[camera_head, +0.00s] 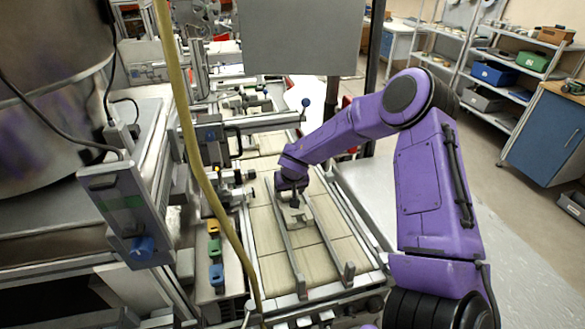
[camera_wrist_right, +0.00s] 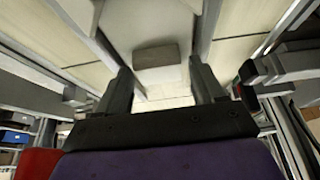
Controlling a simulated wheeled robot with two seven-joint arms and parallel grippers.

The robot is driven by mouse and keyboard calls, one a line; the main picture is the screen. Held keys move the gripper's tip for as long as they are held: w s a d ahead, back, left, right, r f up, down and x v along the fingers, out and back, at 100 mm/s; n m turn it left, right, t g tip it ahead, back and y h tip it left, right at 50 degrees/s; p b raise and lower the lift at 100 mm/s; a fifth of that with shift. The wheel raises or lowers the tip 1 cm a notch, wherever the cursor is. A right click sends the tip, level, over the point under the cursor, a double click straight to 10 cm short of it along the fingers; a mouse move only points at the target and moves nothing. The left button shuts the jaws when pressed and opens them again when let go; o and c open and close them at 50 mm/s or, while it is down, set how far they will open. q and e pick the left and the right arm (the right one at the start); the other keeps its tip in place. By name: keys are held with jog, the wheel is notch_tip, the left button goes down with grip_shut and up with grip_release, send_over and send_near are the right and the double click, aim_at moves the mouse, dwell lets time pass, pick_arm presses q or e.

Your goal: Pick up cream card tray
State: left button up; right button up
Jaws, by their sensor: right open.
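The cream card tray (camera_head: 299,219) appears as a small pale piece on the conveyor, between two metal guide rails. My right gripper (camera_head: 294,202) points down just above it and partly covers it. In the right wrist view, a pale flat piece (camera_wrist_right: 150,22), seemingly the tray, carries a raised grey-beige block (camera_wrist_right: 157,57). The two dark fingers of my right gripper (camera_wrist_right: 162,82) stand apart on either side of the block, with a gap to it. The gripper is open and holds nothing. Whether the fingers touch the tray is unclear. My left gripper is not in view.
The tiled conveyor (camera_head: 270,236) is bare around the rails (camera_head: 328,235). Machine heads and knobs line its left side, with small coloured blocks (camera_head: 215,258) nearby. A yellow hose (camera_head: 190,130) hangs at left. A grey panel (camera_head: 300,37) stands behind. Shelves (camera_head: 490,75) stand far right.

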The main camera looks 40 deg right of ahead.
jog(key=shift+d+f, duration=0.1)
jog(key=shift+f, duration=0.2)
jog(key=c, duration=0.9)
jog(key=shift+c, duration=0.2)
